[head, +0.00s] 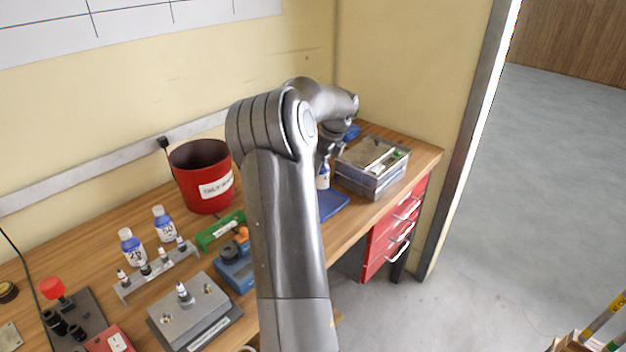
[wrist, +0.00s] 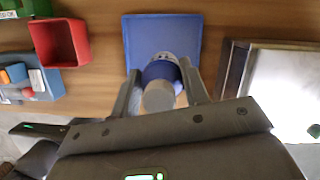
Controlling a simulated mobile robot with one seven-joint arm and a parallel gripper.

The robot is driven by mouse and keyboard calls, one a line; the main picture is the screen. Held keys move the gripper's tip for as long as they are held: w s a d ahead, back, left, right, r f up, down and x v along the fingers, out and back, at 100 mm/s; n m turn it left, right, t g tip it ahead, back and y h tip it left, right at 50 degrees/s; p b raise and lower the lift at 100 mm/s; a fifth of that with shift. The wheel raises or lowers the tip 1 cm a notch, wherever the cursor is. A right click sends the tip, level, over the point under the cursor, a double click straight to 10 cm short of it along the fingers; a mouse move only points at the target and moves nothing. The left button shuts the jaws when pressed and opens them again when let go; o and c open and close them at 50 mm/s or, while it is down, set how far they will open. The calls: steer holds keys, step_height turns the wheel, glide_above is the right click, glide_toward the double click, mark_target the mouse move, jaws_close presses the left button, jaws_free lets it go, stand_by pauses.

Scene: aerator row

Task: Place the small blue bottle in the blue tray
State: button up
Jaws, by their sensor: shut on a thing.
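My gripper (wrist: 161,78) is shut on a small bottle (wrist: 160,98) with a blue band and a whitish end, held between its two fingers in the wrist view. In the head view the bottle (head: 323,176) hangs upright below my gripper, partly hidden by my arm. The blue tray (wrist: 140,40) is a flat square on the bench, and the bottle overlaps its near edge in the wrist view. In the head view the tray (head: 333,204) shows beside my forearm, below the bottle. I cannot tell whether the bottle touches it.
A clear lidded box (head: 372,180) stands right of the tray. A red bucket (head: 202,176), two more blue-labelled bottles (head: 131,246) (head: 165,224), a small-vial rack (head: 157,272) and a blue device (head: 235,272) stand to the left. Red drawers (head: 392,232) are under the bench.

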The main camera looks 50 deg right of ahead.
steer(key=shift+w+x, duration=0.25)
steer(key=shift+x, duration=1.3)
steer(key=shift+w+x, duration=0.2)
steer(key=shift+x, duration=1.3)
steer(key=shift+a, duration=0.15)
steer(key=o, duration=1)
